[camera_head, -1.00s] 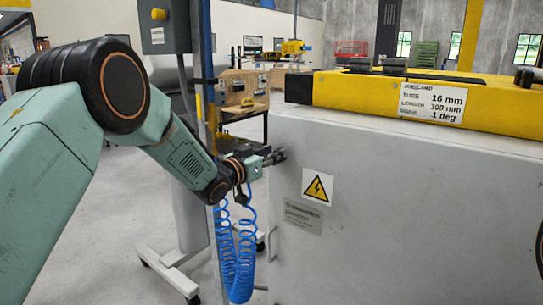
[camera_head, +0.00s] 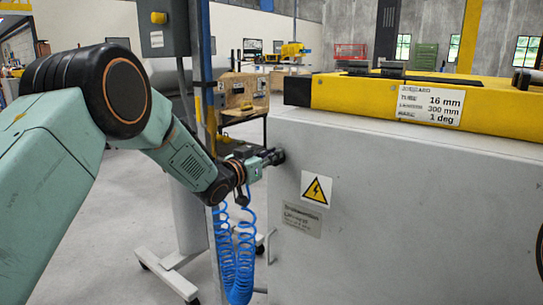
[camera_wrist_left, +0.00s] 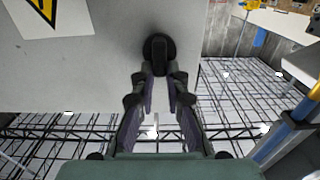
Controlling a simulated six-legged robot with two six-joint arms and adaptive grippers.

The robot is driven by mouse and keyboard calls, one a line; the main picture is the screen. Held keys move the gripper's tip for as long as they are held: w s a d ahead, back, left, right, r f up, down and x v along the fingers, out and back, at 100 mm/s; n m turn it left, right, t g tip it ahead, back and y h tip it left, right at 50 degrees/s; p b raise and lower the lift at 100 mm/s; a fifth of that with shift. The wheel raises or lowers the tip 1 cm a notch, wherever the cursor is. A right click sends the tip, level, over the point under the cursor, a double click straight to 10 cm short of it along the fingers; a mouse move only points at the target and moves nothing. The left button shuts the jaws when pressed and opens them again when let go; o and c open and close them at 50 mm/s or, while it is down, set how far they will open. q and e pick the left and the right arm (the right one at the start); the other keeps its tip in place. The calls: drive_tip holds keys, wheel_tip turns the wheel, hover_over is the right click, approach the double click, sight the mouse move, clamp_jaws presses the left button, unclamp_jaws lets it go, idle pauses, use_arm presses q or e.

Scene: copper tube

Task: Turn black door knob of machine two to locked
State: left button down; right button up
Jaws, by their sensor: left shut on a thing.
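The black door knob (camera_wrist_left: 158,48) sits on the grey side panel of the machine (camera_head: 400,200), near the panel's edge, in the left wrist view. Its dark handle bar points nearly straight along the picture's vertical, toward my gripper. My left gripper (camera_wrist_left: 160,75) is shut on the knob, with one finger on each side of the bar. In the head view my left gripper (camera_head: 276,157) reaches the left edge of the machine, and the knob is hard to make out there. My right gripper is not in view.
A yellow warning sign (camera_head: 317,188) and a nameplate (camera_head: 302,219) are on the panel. A blue coiled hose (camera_head: 236,265) hangs beside a wheeled stand (camera_head: 168,268) close to my left arm. A job card (camera_head: 430,104) is on the yellow top beam.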

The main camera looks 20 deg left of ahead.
use_arm(q)
drive_tip(key=n+p, duration=0.3)
drive_tip(key=n, duration=0.3)
drive_tip(key=a+f+n+p, duration=0.1)
drive_tip(key=n+p, duration=0.2)
drive_tip(key=n, duration=0.3)
drive_tip(key=f+n+p, duration=0.1)
drive_tip(key=n+p, duration=0.2)
drive_tip(key=n, duration=0.2)
drive_tip(key=shift+w+a+f+n, duration=0.1)
drive_tip(key=shift+w+a+n, duration=0.15)
drive_tip(key=shift+n, duration=0.15)
idle(0.5)
drive_tip(key=c, duration=1.4)
unclamp_jaws()
drive_tip(key=shift+o, duration=0.2)
drive_tip(key=shift+a, duration=0.1)
